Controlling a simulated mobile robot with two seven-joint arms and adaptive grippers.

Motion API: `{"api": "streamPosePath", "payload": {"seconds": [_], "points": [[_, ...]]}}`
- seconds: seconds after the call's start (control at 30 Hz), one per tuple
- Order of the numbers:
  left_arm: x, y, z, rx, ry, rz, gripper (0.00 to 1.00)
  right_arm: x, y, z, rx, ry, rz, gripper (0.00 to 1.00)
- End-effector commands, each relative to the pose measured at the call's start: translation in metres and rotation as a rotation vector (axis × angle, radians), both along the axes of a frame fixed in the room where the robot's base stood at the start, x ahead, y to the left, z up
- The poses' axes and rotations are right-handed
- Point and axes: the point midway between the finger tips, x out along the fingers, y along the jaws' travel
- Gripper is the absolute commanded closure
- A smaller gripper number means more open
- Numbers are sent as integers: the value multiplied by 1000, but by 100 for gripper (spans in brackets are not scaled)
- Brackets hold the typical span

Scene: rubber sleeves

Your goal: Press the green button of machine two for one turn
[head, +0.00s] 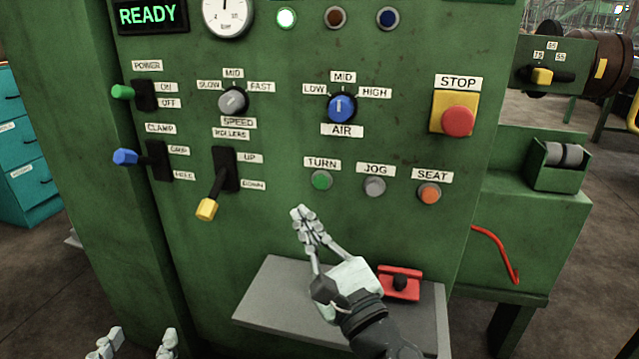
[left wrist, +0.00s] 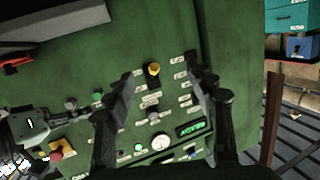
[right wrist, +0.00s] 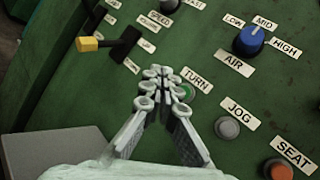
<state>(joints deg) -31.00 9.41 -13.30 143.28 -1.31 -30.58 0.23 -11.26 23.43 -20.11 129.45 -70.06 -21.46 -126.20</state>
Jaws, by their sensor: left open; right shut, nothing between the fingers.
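The green TURN button (head: 321,180) sits on the green machine panel, left of the grey JOG button (head: 375,186) and the orange SEAT button (head: 429,194). My right gripper (head: 301,213) is shut and empty, its fingertips below and a little left of the TURN button. In the right wrist view the fingertips (right wrist: 163,86) show close to the TURN button (right wrist: 188,92), partly overlapping its left side. Whether they touch it cannot be told. My left gripper (head: 136,343) is open and empty at the bottom left, low in front of the panel.
A red STOP button (head: 458,121) on a yellow base is at upper right. A yellow-tipped ROLLERS lever (head: 207,208) points down, left of my right gripper. The display reads READY (head: 148,15).

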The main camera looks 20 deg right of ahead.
Motion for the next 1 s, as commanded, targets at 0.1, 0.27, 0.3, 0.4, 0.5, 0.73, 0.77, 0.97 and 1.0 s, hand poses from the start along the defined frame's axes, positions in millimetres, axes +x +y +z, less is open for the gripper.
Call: {"api": "streamPosePath", "payload": {"seconds": [0.1,0.27,0.3,0.4,0.5,0.73,0.77,0.97,1.0], "points": [[0,-1,2,-4,-9,-2,45,12,-8,1,-2,-3,-1,100],[0,-5,7,-17,-37,-9,45,32,-22,0,-1,-2,-2,100],[0,-6,9,-22,-47,-12,45,36,-25,0,-2,-3,-1,100],[0,-9,17,-35,-77,-17,45,47,-32,1,-1,-2,-2,100],[0,-8,17,-34,-73,-17,45,56,-38,1,0,0,-1,100],[0,-6,11,-23,-48,-13,45,66,-45,0,1,0,0,100],[0,-6,11,-23,-47,-13,45,66,-45,1,2,0,1,100],[0,-6,10,-21,-46,-11,45,67,-45,1,2,0,1,100],[0,-6,10,-20,-45,-11,45,67,-45,0,2,0,1,100]]}}
